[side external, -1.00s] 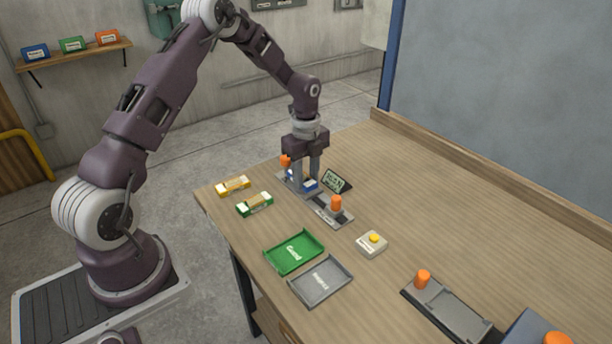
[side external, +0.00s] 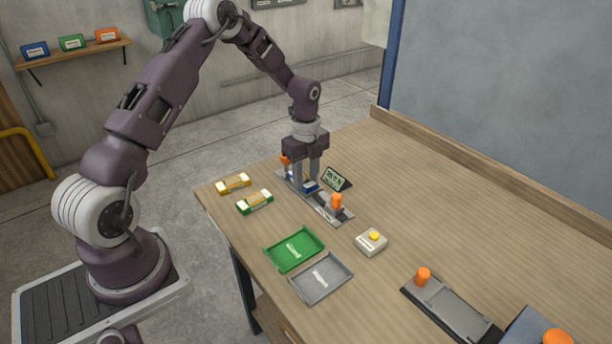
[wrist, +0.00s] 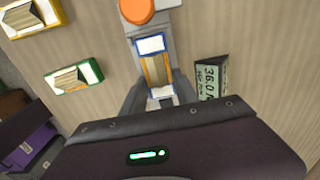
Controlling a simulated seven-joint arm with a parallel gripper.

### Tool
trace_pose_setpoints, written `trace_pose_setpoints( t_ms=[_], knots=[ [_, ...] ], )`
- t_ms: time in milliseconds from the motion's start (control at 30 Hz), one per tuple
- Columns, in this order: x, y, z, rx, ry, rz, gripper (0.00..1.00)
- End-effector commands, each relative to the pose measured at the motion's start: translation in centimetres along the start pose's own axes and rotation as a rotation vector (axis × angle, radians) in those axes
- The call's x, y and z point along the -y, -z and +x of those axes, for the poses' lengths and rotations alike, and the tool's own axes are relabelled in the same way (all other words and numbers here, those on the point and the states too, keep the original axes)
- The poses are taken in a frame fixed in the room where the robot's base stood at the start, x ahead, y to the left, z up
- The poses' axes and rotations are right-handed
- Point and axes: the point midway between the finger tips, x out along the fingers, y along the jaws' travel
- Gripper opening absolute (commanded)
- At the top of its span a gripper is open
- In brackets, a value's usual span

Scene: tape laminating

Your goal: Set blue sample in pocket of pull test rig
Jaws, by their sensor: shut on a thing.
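The blue sample (side external: 310,187) is a tan strip with blue-edged white ends. It lies lengthwise along the grey pull test rig (side external: 322,208), between the rig's two orange knobs. My gripper (side external: 306,182) points straight down over the rig and is shut on the blue sample. In the wrist view the sample (wrist: 157,70) shows between my fingers, in line with the rig's rail, near an orange knob (wrist: 137,10). Whether it rests fully on the pocket floor cannot be told, as my fingers and wrist hide part of it.
A small display (side external: 337,179) stands beside the rig. Yellow (side external: 233,184) and green (side external: 255,202) samples lie to the left. Another orange-knobbed fixture (side external: 447,309) is at front right.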

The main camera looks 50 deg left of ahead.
Motion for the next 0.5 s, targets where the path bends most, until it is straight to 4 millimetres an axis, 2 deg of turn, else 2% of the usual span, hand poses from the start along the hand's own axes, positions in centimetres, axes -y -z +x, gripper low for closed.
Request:
trace_pose_setpoints(
  t_ms=[400, 433, 500],
  knots=[
    [-0.01, 0.01, 0.32, 0.0, 0.0, 0.0, 0.0],
    [-0.01, 0.01, 0.32, 0.0, 0.0, 0.0, 0.38],
    [-0.01, 0.01, 0.32, 0.0, 0.0, 0.0, 0.51]
  ],
)
